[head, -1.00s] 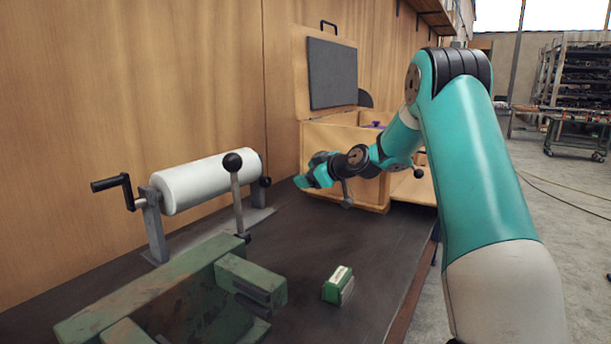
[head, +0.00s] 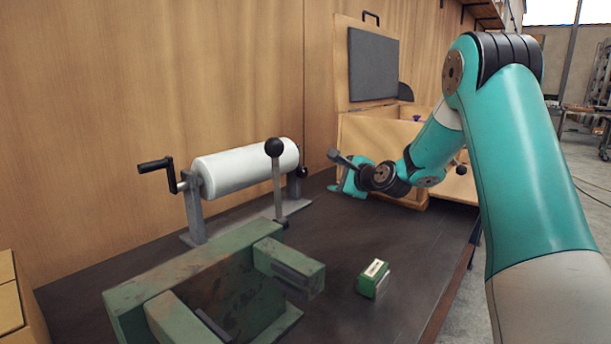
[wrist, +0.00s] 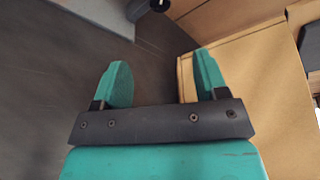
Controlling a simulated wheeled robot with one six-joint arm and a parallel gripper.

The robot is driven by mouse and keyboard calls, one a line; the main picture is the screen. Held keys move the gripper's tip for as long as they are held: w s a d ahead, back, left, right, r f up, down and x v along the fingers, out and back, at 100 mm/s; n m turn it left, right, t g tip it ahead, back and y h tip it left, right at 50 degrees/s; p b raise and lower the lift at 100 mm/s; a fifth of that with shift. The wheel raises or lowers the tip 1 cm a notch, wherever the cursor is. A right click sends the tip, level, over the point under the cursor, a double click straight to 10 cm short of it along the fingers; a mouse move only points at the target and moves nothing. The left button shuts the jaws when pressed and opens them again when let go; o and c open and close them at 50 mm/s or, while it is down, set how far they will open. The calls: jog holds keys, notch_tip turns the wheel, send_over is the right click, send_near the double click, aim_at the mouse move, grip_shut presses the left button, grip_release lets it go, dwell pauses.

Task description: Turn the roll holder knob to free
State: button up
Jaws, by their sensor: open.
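The roll holder (head: 190,210) stands at the back of the dark bench against the wooden wall. It carries a white roll (head: 240,170) and has a black crank on its left end. A black knob (head: 302,171) sits at its right end, partly behind a lever; which setting it is in cannot be told. In the wrist view a dark round part (wrist: 159,5) shows at the top edge, probably this knob. My gripper (head: 347,190) is to the right of the knob, apart from it. The wrist view shows its teal fingers (wrist: 162,65) spread with nothing between them.
A ball-topped lever (head: 276,180) rises in front of the roll. A green vice (head: 210,280) fills the front left. A small green box (head: 373,279) lies on the bench. An open wooden box (head: 385,140) stands close behind my gripper.

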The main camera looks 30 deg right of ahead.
jog(key=m, duration=0.1)
jog(key=p, duration=0.2)
send_near(304, 172)
jog(key=x, duration=0.9)
jog(key=shift+w+f, duration=0.1)
jog(key=shift+f, duration=0.05)
jog(key=c, duration=0.9)
